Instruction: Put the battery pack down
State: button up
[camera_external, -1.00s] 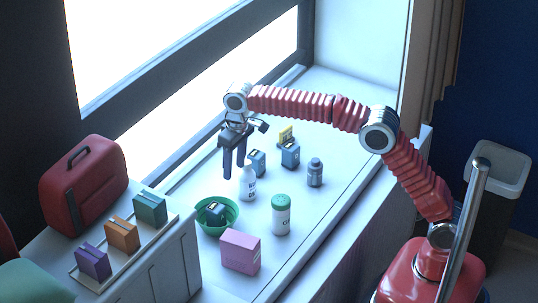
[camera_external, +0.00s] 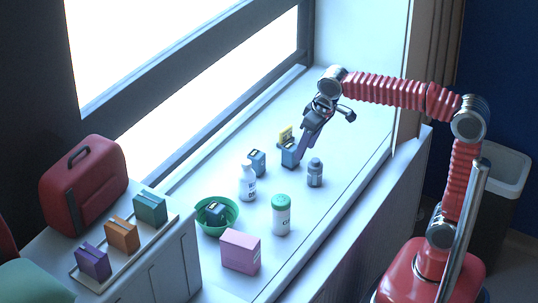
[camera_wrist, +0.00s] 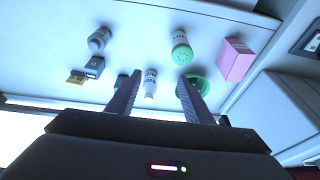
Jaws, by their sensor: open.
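Several blue blocks with dark tops look like battery packs; I cannot tell which one the task means. One (camera_external: 214,212) sits inside the green bowl (camera_external: 234,225). Another (camera_external: 257,163) stands on the white counter behind the white bottle. A third (camera_external: 287,156) stands beside the yellow item and is partly covered by my fingers; it also shows in the wrist view (camera_wrist: 94,66). My gripper (camera_external: 300,158) is open and empty, its fingers tilted down close to that third block in the picture. Whether they touch it is unclear. In the wrist view the two fingers (camera_wrist: 160,76) are spread apart.
Around them stand a white bottle (camera_external: 247,185), a grey bottle (camera_external: 315,173), a green-capped container (camera_external: 281,217), a pink box (camera_external: 240,252) and a yellow item (camera_external: 286,135). A tray with coloured boxes (camera_external: 122,236) and a red case (camera_external: 84,187) are left. The counter's right strip is clear.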

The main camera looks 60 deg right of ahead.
jog(key=s+d+f+t, duration=0.1)
jog(key=s+d+f, duration=0.2)
jog(key=s, duration=0.7)
jog(key=s+d+f+t, duration=0.1)
jog(key=s+d+f, duration=0.2)
jog(key=s+f, duration=0.3)
jog(key=s, duration=0.3)
jog(key=shift+s, duration=0.4)
jog(key=shift+f, duration=0.1)
